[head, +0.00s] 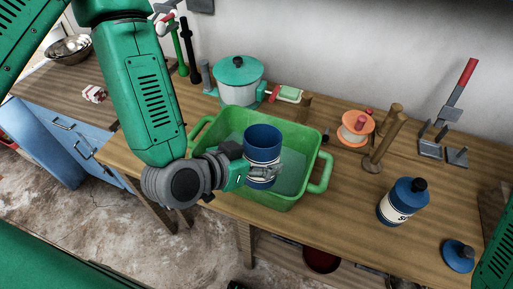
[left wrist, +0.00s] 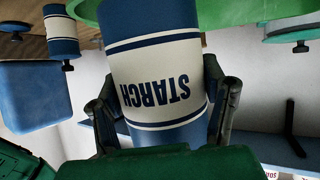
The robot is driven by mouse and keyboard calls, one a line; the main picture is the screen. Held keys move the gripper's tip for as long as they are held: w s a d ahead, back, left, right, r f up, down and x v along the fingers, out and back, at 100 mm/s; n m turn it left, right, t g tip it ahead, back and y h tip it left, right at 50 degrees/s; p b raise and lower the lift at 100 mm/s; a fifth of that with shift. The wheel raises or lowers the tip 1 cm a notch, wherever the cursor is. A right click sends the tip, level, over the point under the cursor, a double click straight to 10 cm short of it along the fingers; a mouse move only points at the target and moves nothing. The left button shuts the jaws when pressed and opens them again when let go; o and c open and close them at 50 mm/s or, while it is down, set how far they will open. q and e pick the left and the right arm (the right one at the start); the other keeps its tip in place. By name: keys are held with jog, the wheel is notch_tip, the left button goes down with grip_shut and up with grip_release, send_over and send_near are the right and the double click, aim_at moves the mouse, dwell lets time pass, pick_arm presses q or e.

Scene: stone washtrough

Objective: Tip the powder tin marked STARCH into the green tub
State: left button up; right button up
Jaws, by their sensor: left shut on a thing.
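The blue powder tin (head: 263,142) with a white band is held upright over the green tub (head: 212,132). Its top looks open and dark inside. In the left wrist view the tin (left wrist: 150,55) shows the word STARCH upside down. My left gripper (head: 258,174) is shut around the tin's lower part; its fingers (left wrist: 163,112) lie on both sides of it in the left wrist view. The tub stands on the wooden table, with a pale bluish inside partly hidden by the tin and gripper. My right gripper is out of view.
A blue bottle with a dark cap (head: 402,203) and a blue lid (head: 458,254) stand to the right. A teal-lidded pot (head: 238,80) is behind the tub. An orange spool-like thing (head: 356,127) and wooden pegs (head: 384,138) stand right of it.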

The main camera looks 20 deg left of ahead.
pick_arm(q)
jog(key=shift+d, duration=0.35)
jog(key=shift+a, duration=0.6)
jog(key=shift+a+r+p, duration=0.1)
jog(key=shift+a+p, duration=0.1)
jog(key=shift+p, duration=0.3)
jog(key=shift+s+d+r+g+p, duration=0.1)
jog(key=shift+d+r+g+p, duration=0.15)
jog(key=shift+g+p, duration=0.4)
jog(key=shift+d+n+g+p, duration=0.3)
jog(key=shift+d+p, duration=0.1)
jog(key=shift+p, duration=0.45)
jog(key=shift+s+a+f, duration=0.1)
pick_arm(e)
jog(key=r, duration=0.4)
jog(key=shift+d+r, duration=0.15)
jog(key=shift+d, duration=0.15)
pick_arm(q)
jog(key=shift+a, duration=0.4)
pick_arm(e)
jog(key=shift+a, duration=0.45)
pick_arm(q)
jog(key=shift+d, duration=0.35)
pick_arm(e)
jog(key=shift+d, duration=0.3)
